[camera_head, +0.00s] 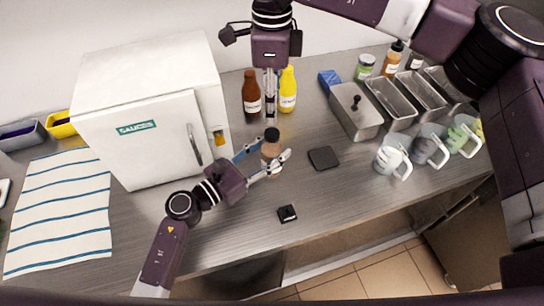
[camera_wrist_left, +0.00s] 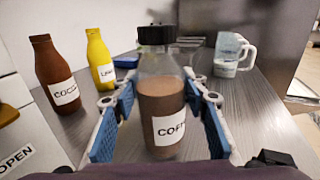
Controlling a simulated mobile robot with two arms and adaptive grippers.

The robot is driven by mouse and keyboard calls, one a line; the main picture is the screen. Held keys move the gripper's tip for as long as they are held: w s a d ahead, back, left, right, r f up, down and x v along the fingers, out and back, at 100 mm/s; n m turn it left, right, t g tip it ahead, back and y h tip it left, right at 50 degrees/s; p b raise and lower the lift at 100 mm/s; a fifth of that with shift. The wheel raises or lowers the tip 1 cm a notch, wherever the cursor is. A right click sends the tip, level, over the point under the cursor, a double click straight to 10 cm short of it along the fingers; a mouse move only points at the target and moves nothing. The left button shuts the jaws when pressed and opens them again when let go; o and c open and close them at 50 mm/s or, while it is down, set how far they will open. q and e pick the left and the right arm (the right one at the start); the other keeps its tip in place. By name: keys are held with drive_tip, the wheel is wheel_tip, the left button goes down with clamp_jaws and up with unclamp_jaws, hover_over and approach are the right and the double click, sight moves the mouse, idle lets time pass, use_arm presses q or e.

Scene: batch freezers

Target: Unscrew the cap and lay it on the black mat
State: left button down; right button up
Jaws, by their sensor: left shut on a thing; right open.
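A clear bottle of brown liquid (camera_head: 270,149) with a label reading "COFF" stands upright on the steel counter. Its black cap (camera_head: 271,134) is on its neck; the cap also shows in the left wrist view (camera_wrist_left: 156,35). My left gripper (camera_head: 270,158) is shut on the bottle, with blue-padded fingers on both sides of its body (camera_wrist_left: 161,112). My right gripper (camera_head: 270,112) is open and empty, pointing down just above the cap, apart from it as far as I can tell. The black mat (camera_head: 323,158) lies bare to the right of the bottle.
A brown bottle (camera_head: 251,97) and a yellow bottle (camera_head: 288,90) stand behind. A white freezer (camera_head: 150,120) is at left. Steel bins (camera_head: 390,100) and several cups (camera_head: 392,157) are at right. A small black object (camera_head: 287,213) lies near the front edge.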

sight(272, 133)
drive_tip(key=m, duration=0.4)
drive_tip(key=shift+m, duration=0.4)
drive_tip(key=m, duration=0.3)
drive_tip(key=shift+m, duration=0.3)
drive_tip(key=m, duration=1)
drive_tip(key=shift+m, duration=0.4)
drive_tip(key=m, duration=0.3)
drive_tip(key=shift+m, duration=0.3)
drive_tip(key=m, duration=0.8)
drive_tip(key=shift+m, duration=0.3)
drive_tip(key=shift+f, duration=4)
drive_tip(key=shift+c, duration=0.2)
